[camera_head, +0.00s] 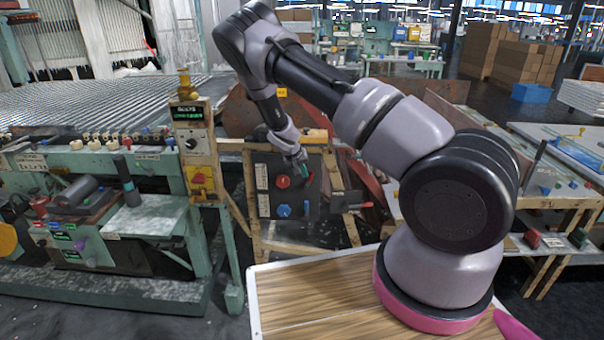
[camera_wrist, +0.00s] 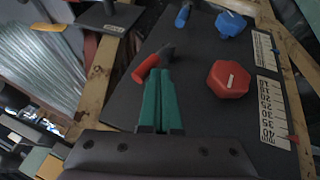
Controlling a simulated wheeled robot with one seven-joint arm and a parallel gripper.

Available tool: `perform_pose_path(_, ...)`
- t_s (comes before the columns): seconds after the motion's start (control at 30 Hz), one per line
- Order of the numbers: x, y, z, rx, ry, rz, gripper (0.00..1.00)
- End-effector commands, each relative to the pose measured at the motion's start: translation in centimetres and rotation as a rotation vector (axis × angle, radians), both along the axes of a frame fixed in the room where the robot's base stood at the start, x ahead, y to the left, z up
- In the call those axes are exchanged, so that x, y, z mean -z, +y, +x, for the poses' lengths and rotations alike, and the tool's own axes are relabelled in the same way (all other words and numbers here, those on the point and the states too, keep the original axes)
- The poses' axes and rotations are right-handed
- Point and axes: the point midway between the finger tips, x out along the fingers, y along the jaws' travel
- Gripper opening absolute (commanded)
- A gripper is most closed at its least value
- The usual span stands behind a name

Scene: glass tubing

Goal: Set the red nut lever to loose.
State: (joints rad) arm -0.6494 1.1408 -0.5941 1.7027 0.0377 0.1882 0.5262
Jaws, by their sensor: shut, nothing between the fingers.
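The red lever (camera_wrist: 147,68) has a red grip and a dark end, and it lies slanted on a dark panel (camera_wrist: 195,110) in the wrist view. A red hexagonal nut (camera_wrist: 228,79) with a white mark is to its right; the nut also shows in the head view (camera_head: 283,182). My gripper (camera_wrist: 159,72) has green fingers, which are shut together and empty. Their tips are right at the red lever, partly overlapping it in the wrist view; I cannot tell whether they touch it. In the head view my gripper (camera_head: 304,172) is at the panel, right of the red nut.
A blue nut (camera_wrist: 230,23) and a blue lever (camera_wrist: 183,15) are on the same panel. White number scales (camera_wrist: 272,110) run beside the nuts. A wooden frame (camera_head: 252,200) surrounds the panel. A green machine bench (camera_head: 150,220) stands to the left.

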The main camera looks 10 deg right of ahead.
Motion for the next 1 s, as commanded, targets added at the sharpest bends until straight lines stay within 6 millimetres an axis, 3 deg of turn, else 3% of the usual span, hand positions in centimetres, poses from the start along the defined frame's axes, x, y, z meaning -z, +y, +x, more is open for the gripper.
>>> perform_pose_path(0.3, -0.3, -1.5, -0.2, 0.012, -0.070, 0.240, 0.00)
perform_pose_path(1.0, 0.3, -4.4, -1.1, 0.014, -0.161, 0.567, 0.00)
